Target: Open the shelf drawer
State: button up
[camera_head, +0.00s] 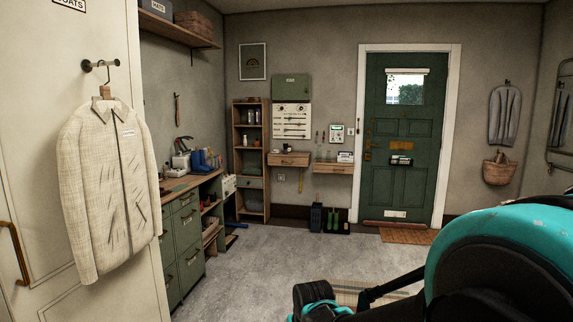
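The tall wooden shelf unit (266,150) stands against the back wall, left of centre. It has open shelves and a green drawer front (252,183) low in it, which looks shut. Two wooden wall shelves hang to its right; the left one (289,158) has a drawer-like front with a small dark knob, and the right one (333,168) has a similar front. Both look shut. I cannot tell which of these the task means. My teal and black arm fills the lower right, far from the shelves. My gripper's fingers are not visible.
A green drawer cabinet (185,247) with a cluttered worktop stands along the left wall. A jacket (107,190) hangs on the near left panel. Dark bins (316,218) stand below the wall shelves. The grey floor (255,270) between is mostly clear. A green door (404,150) is at the back.

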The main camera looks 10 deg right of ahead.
aim_at(271, 160)
jog(key=i+l+z, duration=0.25)
jog(key=i, duration=0.15)
jog(key=i+l+z, duration=0.1)
jog(key=i+z, duration=0.5)
jog(key=i, duration=1.7)
jog(key=i+l, duration=0.1)
jog(key=i, duration=0.85)
jog(key=i+u, duration=0.1)
jog(key=i, duration=0.85)
jog(key=i+l+u, duration=0.15)
jog(key=i+u, duration=0.2)
jog(key=i, duration=0.15)
jog(key=i+l+u, duration=0.35)
jog(key=i, duration=0.15)
jog(key=i+l+u, duration=0.35)
jog(key=i+l, duration=0.05)
jog(key=i, duration=0.05)
